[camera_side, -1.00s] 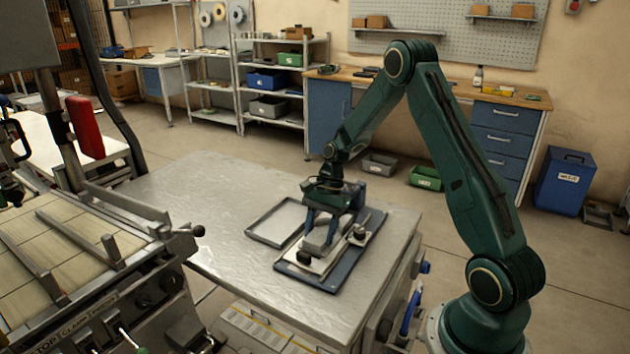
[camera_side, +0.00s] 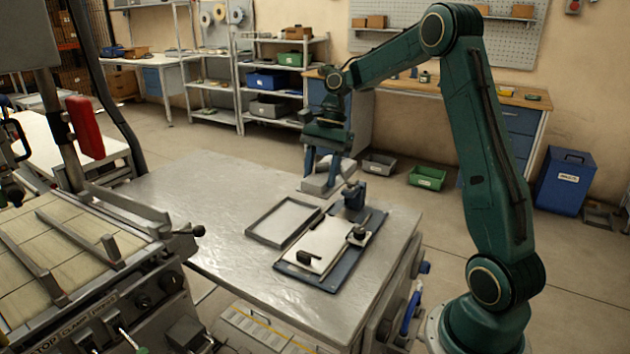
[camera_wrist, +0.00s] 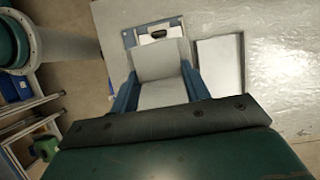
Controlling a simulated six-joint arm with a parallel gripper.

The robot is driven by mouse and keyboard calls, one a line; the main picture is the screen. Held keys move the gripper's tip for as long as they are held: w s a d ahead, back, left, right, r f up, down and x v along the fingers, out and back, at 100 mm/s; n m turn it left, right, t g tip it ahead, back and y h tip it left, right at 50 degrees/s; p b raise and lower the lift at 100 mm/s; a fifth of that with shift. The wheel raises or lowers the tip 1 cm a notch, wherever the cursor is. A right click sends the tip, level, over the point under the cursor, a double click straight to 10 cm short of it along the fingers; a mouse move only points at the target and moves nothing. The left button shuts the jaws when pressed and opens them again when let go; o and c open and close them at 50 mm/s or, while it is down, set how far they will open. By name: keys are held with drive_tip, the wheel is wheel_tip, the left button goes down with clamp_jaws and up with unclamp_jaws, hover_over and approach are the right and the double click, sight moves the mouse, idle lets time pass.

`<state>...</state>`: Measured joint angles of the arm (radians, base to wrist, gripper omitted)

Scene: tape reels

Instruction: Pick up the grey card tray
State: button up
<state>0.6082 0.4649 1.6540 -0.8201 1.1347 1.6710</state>
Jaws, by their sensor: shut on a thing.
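My gripper (camera_side: 326,160) is shut on a light grey piece, which I take to be the grey card tray (camera_side: 325,181). It holds the tray in the air above the far edge of the metal table. In the wrist view the grey card tray (camera_wrist: 162,75) sits between the two blue fingers of my gripper (camera_wrist: 160,92). Its inside and the table edge behind it are partly hidden.
A dark blue base plate (camera_side: 327,284) with a white board (camera_side: 313,241), black knobs and a blue block (camera_side: 354,199) lies on the table. A shallow rimmed tray (camera_side: 284,222) lies left of it. The table's left part is clear. A machine stands at the left.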

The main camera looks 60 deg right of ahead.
drive_tip(key=shift+r, duration=1.6)
drive_tip(key=shift+w+d+f, duration=0.15)
drive_tip(key=shift+w+f, duration=0.2)
drive_tip(key=shift+w, duration=0.2)
drive_tip(key=w+d+f, duration=0.1)
drive_tip(key=w+f, duration=0.5)
drive_tip(key=w, duration=0.1)
approach(272, 233)
drive_tip(key=shift+w+a+f, duration=0.1)
drive_tip(key=shift+a+f, duration=0.15)
drive_tip(key=shift+a, duration=0.2)
drive_tip(key=shift+a+f, duration=0.25)
drive_tip(key=shift+a, duration=0.2)
drive_tip(key=shift+f, duration=0.1)
drive_tip(key=shift+f, duration=1.9)
